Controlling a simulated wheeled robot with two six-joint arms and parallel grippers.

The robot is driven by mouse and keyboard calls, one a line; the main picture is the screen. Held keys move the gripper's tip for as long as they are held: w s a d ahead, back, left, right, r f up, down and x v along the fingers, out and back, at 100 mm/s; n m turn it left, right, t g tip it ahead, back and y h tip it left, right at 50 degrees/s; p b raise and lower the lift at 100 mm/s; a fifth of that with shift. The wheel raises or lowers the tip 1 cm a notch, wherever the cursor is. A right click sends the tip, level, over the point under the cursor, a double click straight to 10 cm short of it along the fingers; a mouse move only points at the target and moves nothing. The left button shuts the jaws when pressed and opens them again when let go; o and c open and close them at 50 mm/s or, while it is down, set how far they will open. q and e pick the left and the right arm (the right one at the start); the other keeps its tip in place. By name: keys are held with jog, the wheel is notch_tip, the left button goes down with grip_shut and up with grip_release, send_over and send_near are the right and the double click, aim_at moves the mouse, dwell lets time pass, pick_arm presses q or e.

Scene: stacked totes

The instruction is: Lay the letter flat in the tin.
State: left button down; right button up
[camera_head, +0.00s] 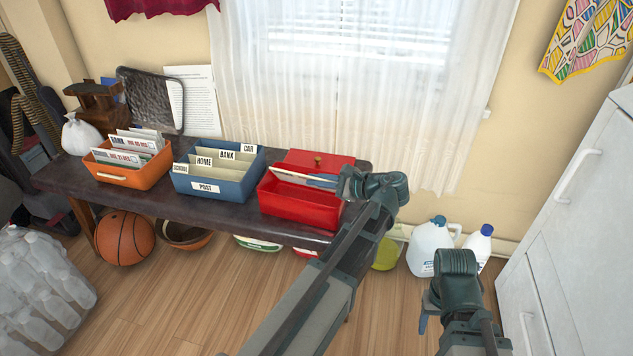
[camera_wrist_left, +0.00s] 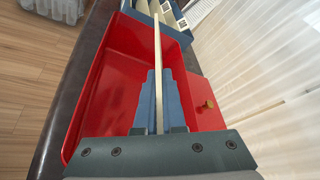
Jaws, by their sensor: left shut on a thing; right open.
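The red tin (camera_head: 300,210) stands uncovered at the right end of the dark bench. Its red lid (camera_head: 318,157), with a brass knob, is just behind it. My left gripper (camera_head: 330,181) is over the tin and shut on the white letter (camera_head: 290,175). In the left wrist view the letter (camera_wrist_left: 157,45) is a thin pale strip, seen edge-on between the fingers (camera_wrist_left: 158,80), above the tin's bare red floor (camera_wrist_left: 118,80). I cannot tell whether its lower edge touches the tin. My right gripper (camera_head: 424,321) is open and empty, low in front of the bench.
A blue post box (camera_head: 205,188) with labelled dividers stands left of the tin. An orange box (camera_head: 135,176) of letters stands further left. A white sack and a dark tablet-like panel are behind it. White jugs (camera_head: 432,248) stand on the floor at right, near white drawers.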

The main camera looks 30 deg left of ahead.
pick_arm(q)
jog(key=shift+s+f+b, duration=0.25)
jog(key=shift+f+b, duration=0.05)
jog(key=shift+f, duration=0.4)
jog(key=c, duration=0.9)
grip_release()
jog(key=shift+s+f, duration=0.1)
jog(key=shift+s, duration=0.1)
jog(key=p+v, duration=0.1)
jog(key=v, duration=0.3)
jog(key=r+p+v, duration=0.1)
jog(key=p+v, duration=0.1)
jog(key=v, duration=0.3)
jog(key=p+v, duration=0.1)
jog(key=v, duration=0.4)
jog(key=shift+w+r, duration=0.2)
jog(key=shift+w, duration=0.15)
